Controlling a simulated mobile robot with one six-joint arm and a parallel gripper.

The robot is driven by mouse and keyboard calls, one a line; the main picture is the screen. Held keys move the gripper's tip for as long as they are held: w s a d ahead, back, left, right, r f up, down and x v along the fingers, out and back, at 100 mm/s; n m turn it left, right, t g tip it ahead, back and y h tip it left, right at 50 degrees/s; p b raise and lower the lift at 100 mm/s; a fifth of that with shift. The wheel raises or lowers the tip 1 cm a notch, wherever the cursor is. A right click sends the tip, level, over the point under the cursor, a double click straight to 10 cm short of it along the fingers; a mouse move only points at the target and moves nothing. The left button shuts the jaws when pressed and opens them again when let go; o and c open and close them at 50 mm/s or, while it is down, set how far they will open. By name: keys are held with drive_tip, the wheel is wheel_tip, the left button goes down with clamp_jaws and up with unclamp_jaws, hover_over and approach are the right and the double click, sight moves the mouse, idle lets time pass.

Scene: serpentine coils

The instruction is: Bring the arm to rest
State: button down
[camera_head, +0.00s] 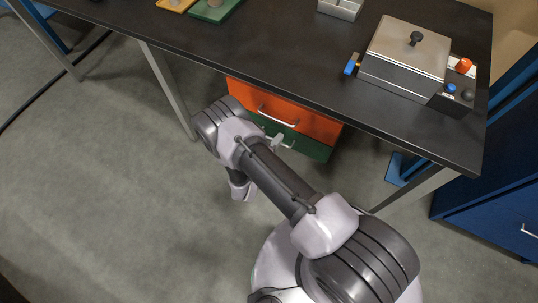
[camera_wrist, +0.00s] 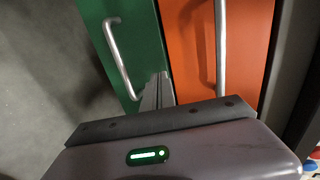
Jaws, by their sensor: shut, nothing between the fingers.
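My gripper (camera_wrist: 157,90) is shut and empty. In the wrist view its fingers point at the drawer fronts, over the edge of the green drawer (camera_wrist: 125,45) near the seam with the orange drawer (camera_wrist: 192,60). I cannot tell whether the fingertips touch the green front. In the head view my arm is bent, reaching out below the table edge towards the drawers. The orange drawer (camera_head: 300,112) is above the green drawer (camera_head: 316,149) there. My arm hides part of both.
The dark table (camera_head: 270,62) spans the space above the drawers. On it stand a grey lidded box (camera_head: 405,57) and a control panel with knobs (camera_head: 458,88). A table leg (camera_head: 170,90) is left of my arm. A blue cabinet (camera_head: 495,190) stands right. Grey floor (camera_head: 100,190) is clear at left.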

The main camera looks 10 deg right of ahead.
drive_tip(key=p+v, duration=0.3)
drive_tip(key=v, duration=0.7)
drive_tip(key=w+d+r+m+g+h, duration=0.1)
drive_tip(key=d+r+m+g+h, duration=0.15)
drive_tip(key=r+m, duration=0.5)
drive_tip(key=w+d+r+m+g+h, duration=0.15)
drive_tip(key=r+m+g, duration=0.25)
drive_tip(key=r+m, duration=0.4)
drive_tip(key=s+d+r+m+g+y, duration=0.2)
drive_tip(key=s+d+r+m, duration=0.1)
drive_tip(key=r+m, duration=0.25)
drive_tip(key=s+d+r+m+g+y, duration=0.1)
drive_tip(key=s+d+r+m+g, duration=0.15)
drive_tip(key=r+m, duration=0.35)
drive_tip(key=s+a+r+m+t+y, duration=0.2)
drive_tip(key=s+r+m+y, duration=0.4)
drive_tip(key=r+m, duration=0.3)
drive_tip(key=s+a+r+m+t+y, duration=0.3)
drive_tip(key=s+r+m+y, duration=0.2)
drive_tip(key=r+m, duration=0.5)
drive_tip(key=s+m, duration=0.1)
drive_tip(key=m, duration=0.4)
drive_tip(key=shift+s+r+y, duration=0.3)
drive_tip(key=shift+s+y, duration=0.1)
